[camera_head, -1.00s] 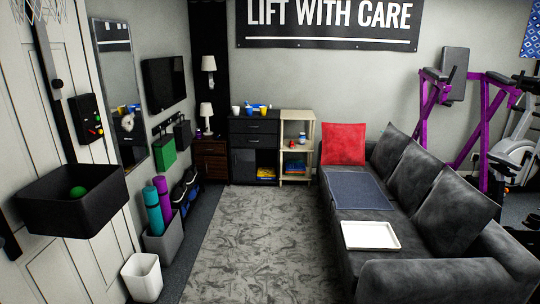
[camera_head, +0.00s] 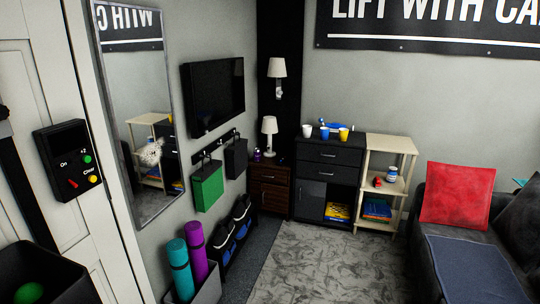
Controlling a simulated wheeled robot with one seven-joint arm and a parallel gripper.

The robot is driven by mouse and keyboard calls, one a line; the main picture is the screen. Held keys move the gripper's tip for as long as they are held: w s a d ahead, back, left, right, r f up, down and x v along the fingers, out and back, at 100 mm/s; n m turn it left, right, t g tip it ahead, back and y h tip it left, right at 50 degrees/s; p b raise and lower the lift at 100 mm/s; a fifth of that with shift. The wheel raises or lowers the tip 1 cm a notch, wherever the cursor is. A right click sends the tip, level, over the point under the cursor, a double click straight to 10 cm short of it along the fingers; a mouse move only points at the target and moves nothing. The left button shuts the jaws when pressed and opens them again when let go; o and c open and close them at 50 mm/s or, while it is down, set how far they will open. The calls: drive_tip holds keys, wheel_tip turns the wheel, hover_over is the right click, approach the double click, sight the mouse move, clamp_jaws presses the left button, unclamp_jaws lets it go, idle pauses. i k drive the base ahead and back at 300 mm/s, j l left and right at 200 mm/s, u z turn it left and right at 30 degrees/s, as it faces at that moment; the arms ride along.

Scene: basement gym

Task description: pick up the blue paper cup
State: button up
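Small cups stand on top of the dark grey cabinet (camera_head: 328,170) at the back wall. A blue cup (camera_head: 325,133) stands between a white cup (camera_head: 307,131) on its left and a yellow cup (camera_head: 344,134) on its right. Another blue item lies just behind them; it is too small to tell what it is. My gripper is not in view, and no part of my arm shows near the cups.
A wooden shelf (camera_head: 387,152) stands right of the cabinet, and a nightstand with a lamp (camera_head: 270,138) left of it. A sofa with a red cushion (camera_head: 455,195) is at the right. A bin with rolled mats (camera_head: 181,268) lines the left. Grey carpet (camera_head: 325,265) leads clear to the cabinet.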

sight(325, 134)
drive_tip(key=i+l+z, duration=0.1)
drive_tip(key=i, duration=1.1)
drive_tip(key=i+l+z, duration=0.1)
drive_tip(key=i, duration=1.1)
drive_tip(key=i+u, duration=0.15)
drive_tip(key=i, duration=2.3)
drive_tip(key=i+j+z, duration=0.1)
drive_tip(key=i, duration=0.35)
drive_tip(key=j, duration=0.1)
